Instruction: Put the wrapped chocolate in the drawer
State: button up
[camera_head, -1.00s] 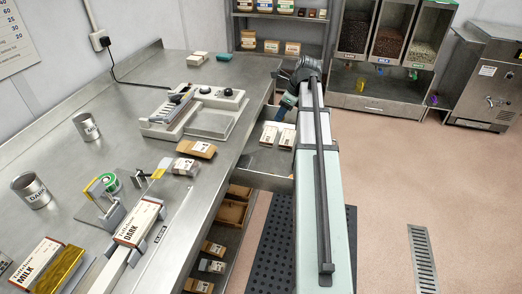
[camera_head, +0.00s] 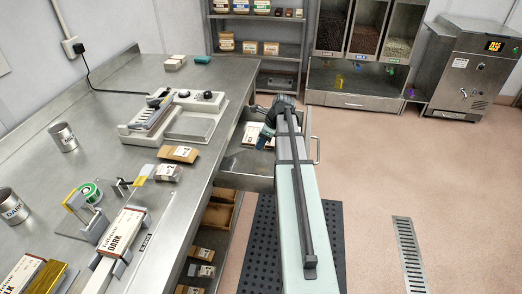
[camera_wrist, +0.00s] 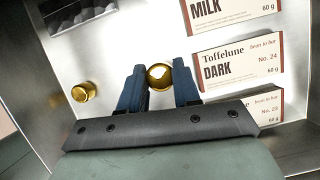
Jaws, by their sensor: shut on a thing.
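My gripper (camera_wrist: 159,85) is shut on a round, gold-wrapped chocolate (camera_wrist: 159,76), which shows between its blue fingers in the wrist view. In the head view my gripper (camera_head: 266,138) points down over the open drawer (camera_head: 246,183) at the bench's right edge. In the wrist view the drawer's metal floor (camera_wrist: 120,58) lies below the fingers. A second small gold piece (camera_wrist: 84,92) lies there to the left. The chocolate is hidden in the head view, and I cannot tell its exact height above the floor.
In the drawer, a MILK carton (camera_wrist: 234,14), a DARK carton (camera_wrist: 238,66) and another carton (camera_wrist: 262,104) lie at the right, and a dark patterned item (camera_wrist: 78,10) lies at the upper left. The floor between them is bare. The bench (camera_head: 100,110) borders the drawer.

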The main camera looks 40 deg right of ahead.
aim_at(262, 156)
jog(key=shift+f, duration=2.25)
jog(key=shift+f, duration=0.15)
jog(key=o, duration=1)
jog(key=v, duration=1.2)
jog(key=shift+o, duration=0.5)
